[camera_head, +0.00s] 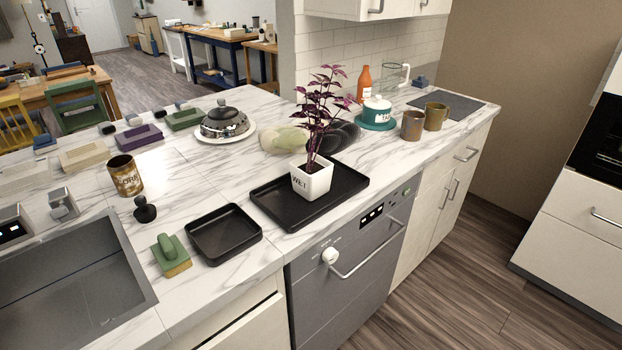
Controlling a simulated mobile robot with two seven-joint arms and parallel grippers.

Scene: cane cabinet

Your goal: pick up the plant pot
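The plant pot (312,180) is a small white square pot with dark lettering on its front. A plant with purple leaves (322,108) grows upright from it. The pot stands upright on a black rectangular tray (272,206) on the marble counter, above the dishwasher. Neither of my grippers shows in the head view, and nothing is touching the pot.
A smaller black tray (223,235) and a green-handled brush (171,255) lie to the left, by the sink (75,285). Dark and pale rounded objects (286,140) sit close behind the pot. Two brown mugs (412,125) stand to the right. The counter front edge is clear.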

